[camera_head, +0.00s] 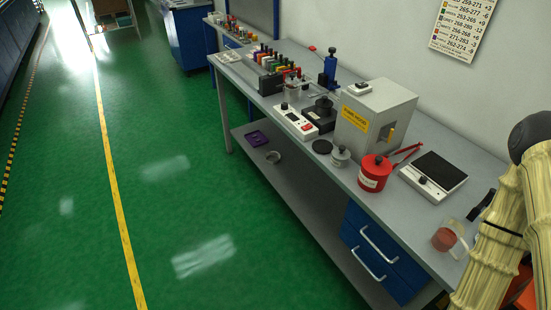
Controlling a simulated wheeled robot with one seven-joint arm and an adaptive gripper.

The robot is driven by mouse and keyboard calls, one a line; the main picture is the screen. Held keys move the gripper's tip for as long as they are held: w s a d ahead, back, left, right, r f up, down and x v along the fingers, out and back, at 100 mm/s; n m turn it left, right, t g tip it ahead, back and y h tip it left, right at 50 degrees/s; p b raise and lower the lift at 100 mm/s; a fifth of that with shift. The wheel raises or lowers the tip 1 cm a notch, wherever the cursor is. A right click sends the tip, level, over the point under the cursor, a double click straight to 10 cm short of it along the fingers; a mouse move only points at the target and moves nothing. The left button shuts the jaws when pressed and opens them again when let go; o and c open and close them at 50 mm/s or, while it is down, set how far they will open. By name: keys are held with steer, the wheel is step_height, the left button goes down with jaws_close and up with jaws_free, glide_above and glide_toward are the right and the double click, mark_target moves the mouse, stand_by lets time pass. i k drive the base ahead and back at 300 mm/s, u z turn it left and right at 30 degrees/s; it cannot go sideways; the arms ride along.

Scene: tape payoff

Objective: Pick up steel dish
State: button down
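A small round steel-grey dish (273,157) sits on the lower shelf of the long workbench, near its left end. It is small in the picture, and I cannot make out what is inside it. My arm, in a beige ribbed cover, shows at the right edge. My gripper is not visible, so its position relative to the dish cannot be seen.
A purple tray (257,139) lies just behind the dish on the lower shelf (290,190). The grey benchtop (345,176) overhangs this shelf and holds a grey box (375,118), a red canister (375,172) and a scale (433,176). Green floor (160,200) left of the bench is clear.

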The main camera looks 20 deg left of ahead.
mark_target(272, 157)
steer(key=u, duration=2.15)
steer(key=i, duration=3.65)
steer(key=z, duration=3.2)
